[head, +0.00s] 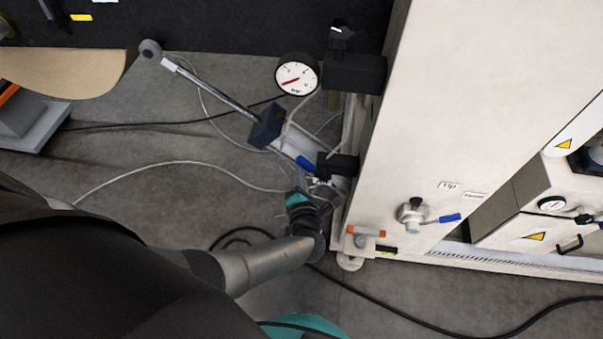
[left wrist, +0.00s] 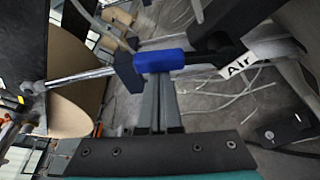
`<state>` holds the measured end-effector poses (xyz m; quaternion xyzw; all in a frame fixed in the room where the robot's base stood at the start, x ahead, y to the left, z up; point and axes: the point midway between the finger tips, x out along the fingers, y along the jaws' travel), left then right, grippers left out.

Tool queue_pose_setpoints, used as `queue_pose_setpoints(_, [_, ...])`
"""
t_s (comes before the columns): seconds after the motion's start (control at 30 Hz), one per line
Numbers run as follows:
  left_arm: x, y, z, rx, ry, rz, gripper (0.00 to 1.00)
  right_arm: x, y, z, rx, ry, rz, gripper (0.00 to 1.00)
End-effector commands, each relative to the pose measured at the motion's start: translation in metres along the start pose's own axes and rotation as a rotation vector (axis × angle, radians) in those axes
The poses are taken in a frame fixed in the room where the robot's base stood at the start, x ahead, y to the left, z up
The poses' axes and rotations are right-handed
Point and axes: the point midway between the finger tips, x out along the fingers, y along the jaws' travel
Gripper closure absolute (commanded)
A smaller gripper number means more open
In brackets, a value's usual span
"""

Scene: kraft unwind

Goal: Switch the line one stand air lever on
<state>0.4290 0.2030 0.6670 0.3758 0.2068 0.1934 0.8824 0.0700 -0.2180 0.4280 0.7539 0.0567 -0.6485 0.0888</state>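A lever with a blue handle (head: 305,163) sits on a dark fitting at the left edge of the white cabinet. In the left wrist view the blue handle (left wrist: 160,62) lies crosswise, with a white tag (left wrist: 250,65) reading "Air" beside it at right. My left gripper (head: 318,182) is just below the lever in the head view. In the left wrist view its two fingers (left wrist: 158,80) are close together, with their tips at the handle's lower edge. The handle crosses in front of the tips and does not appear held between them; contact is unclear. My right gripper is not in view.
A round gauge (head: 297,76) stands above the lever. The white cabinet (head: 470,90) fills the right and carries another blue-handled valve (head: 412,214). A metal rod (head: 215,88) slants at upper left. Cables (head: 150,170) lie on the grey floor.

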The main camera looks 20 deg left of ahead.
Motion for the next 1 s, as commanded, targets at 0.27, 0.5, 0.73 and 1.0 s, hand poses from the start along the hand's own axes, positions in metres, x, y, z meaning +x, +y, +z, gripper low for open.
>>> queue_pose_setpoints(0.27, [-0.007, 0.001, 0.021, 0.248, -0.003, 0.086, 1.0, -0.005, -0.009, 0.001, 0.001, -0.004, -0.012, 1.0])
queue_pose_setpoints(0.5, [-0.012, -0.003, 0.037, 0.454, -0.002, 0.158, 1.0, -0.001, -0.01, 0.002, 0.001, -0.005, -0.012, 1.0])
queue_pose_setpoints(0.73, [-0.016, -0.006, 0.047, 0.6, -0.002, 0.209, 1.0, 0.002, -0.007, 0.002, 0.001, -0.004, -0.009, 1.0])
queue_pose_setpoints(1.0, [-0.019, -0.009, 0.053, 0.614, -0.001, 0.214, 1.0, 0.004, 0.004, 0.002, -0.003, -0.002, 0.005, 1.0])
